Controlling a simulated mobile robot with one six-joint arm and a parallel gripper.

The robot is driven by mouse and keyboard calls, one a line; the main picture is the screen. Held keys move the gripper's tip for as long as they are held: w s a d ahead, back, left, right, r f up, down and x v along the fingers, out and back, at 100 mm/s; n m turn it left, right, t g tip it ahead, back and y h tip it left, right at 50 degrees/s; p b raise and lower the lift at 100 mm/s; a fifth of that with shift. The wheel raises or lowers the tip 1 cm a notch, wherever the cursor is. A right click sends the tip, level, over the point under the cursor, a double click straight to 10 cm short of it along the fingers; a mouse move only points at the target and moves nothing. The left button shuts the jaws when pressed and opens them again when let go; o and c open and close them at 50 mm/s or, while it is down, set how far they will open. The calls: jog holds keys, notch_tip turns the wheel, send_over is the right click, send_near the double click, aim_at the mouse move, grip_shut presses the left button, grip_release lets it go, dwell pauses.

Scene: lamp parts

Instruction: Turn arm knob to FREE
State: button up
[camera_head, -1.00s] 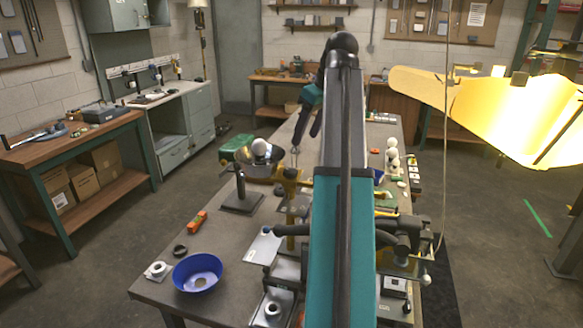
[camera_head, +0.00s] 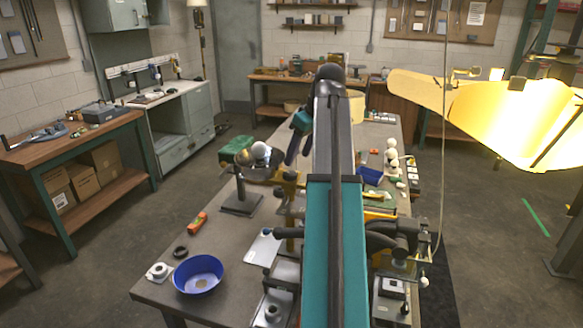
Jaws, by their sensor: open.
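My gripper (camera_head: 293,154) hangs over the bench on the left of my arm, its dark fingers pointing down and open, with nothing seen between them. Below its fingers is a brass-yellow fixture (camera_head: 288,187) on the bench, partly hidden by my arm. A dark horizontal bar (camera_head: 287,232) with a blue-tipped end lies lower down. I cannot make out the arm knob or any FREE marking; they are hidden or too small to tell. Whether the fingers touch the fixture cannot be told.
A blue bowl (camera_head: 199,274) and an orange tool (camera_head: 198,222) lie nearer. White bulbs (camera_head: 391,157) line the bench's right side. A lit yellow shade (camera_head: 495,108) juts in from the right.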

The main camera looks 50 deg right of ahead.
aim_at(290, 173)
jog(key=shift+p+x, duration=0.95)
jog(key=shift+x, duration=2.7)
jog(key=c, duration=1.1)
jog(key=shift+w, duration=0.1)
jog(key=shift+d+n+y+b, duration=0.1)
jog(key=shift+n+y+b, duration=0.25)
jog(key=shift+n, duration=0.65)
jog(key=shift+n+y, duration=0.25)
jog(key=shift+n, duration=0.15)
